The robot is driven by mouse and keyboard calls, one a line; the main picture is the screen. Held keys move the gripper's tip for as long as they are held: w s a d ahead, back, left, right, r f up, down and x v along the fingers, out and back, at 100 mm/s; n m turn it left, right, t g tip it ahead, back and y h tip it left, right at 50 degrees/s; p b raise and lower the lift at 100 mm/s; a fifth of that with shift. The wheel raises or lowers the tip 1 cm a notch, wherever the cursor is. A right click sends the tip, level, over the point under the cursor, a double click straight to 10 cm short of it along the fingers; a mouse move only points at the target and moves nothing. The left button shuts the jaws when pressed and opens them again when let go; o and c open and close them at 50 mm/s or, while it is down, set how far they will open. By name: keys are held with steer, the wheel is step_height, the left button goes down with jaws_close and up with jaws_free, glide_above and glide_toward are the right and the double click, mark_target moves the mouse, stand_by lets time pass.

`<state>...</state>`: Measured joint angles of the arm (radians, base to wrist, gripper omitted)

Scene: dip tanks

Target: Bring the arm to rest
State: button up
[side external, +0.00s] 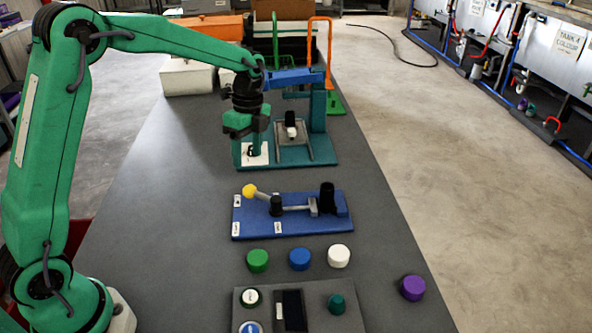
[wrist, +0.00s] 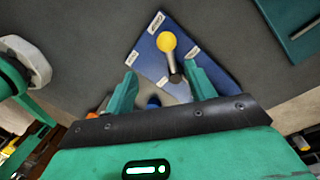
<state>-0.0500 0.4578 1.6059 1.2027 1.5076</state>
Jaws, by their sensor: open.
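My gripper (side external: 247,148) hangs pointing down over the bench in the side view, in front of the left part of the teal fixture (side external: 318,150). I cannot tell its exact height above the fixture. In the wrist view its two green fingers (wrist: 162,84) stand apart, with nothing held between them. A blue plate (side external: 240,222) with a yellow-knobbed lever (side external: 250,191) lies nearer the camera, clear of the gripper. In the wrist view the blue plate (wrist: 147,47) and yellow knob (wrist: 167,42) show beyond the fingers.
Green (side external: 258,260), blue (side external: 300,259), white (side external: 339,256) and purple (side external: 413,288) caps stand on the bench near a grey panel (side external: 355,318). An orange hooped stand (side external: 327,50) and white boxes (side external: 187,78) are behind. Bare bench lies left of the blue plate.

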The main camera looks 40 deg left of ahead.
steer(key=s+r+n+t, duration=0.2)
steer(key=s+r+n, duration=0.3)
steer(key=s+r, duration=0.15)
steer(key=s+d+r+n+t, duration=0.1)
steer(key=s+r+n+t, duration=0.1)
steer(key=s+n, duration=0.4)
steer(key=s+d+r+n+t, duration=0.1)
steer(key=s+n+t, duration=0.2)
steer(key=s, duration=0.8)
steer(key=shift+s+d+r+n, duration=0.15)
steer(key=shift+s+r+n, duration=0.15)
steer(key=shift+n, duration=1.1)
